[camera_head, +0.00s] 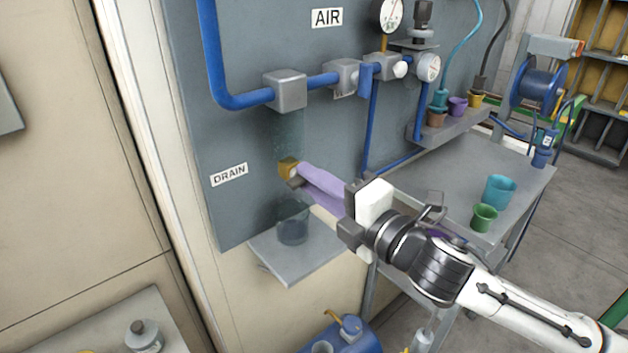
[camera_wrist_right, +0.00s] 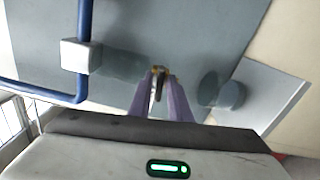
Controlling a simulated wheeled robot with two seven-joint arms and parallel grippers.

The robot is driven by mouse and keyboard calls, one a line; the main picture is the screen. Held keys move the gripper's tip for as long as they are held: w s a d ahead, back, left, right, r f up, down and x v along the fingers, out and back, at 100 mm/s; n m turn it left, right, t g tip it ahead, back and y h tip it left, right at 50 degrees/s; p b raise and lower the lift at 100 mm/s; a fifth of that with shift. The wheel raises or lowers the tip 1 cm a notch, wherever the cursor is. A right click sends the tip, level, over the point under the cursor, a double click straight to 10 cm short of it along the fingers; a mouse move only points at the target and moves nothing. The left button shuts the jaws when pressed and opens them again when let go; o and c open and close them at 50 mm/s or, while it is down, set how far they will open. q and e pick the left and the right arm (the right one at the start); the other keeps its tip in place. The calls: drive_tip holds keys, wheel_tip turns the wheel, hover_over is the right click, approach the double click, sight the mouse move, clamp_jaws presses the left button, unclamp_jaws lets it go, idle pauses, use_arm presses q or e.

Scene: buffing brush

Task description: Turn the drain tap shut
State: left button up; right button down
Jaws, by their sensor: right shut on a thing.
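The drain tap (camera_head: 288,167) is a small brass fitting on the grey wall panel, right of the DRAIN label (camera_head: 229,175) and below a clear bowl under a grey pipe block (camera_head: 286,91). My right gripper (camera_head: 299,178) reaches it from the right, its purple fingers at the tap. In the right wrist view the fingertips (camera_wrist_right: 158,74) are shut on the tap's handle, a dark lever between them (camera_wrist_right: 157,85). The fingers partly hide the handle, so its exact angle is hard to tell. My left gripper is not in view.
A dark clear cup (camera_head: 293,226) stands on a small grey shelf (camera_head: 270,262) below the tap. A bench with a teal cup (camera_head: 499,191) and green cup (camera_head: 484,217) stands at right.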

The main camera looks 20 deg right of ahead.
drive_tip(key=shift+m, duration=0.7)
drive_tip(key=c, duration=1.9)
unclamp_jaws()
drive_tip(key=shift+o, duration=0.2)
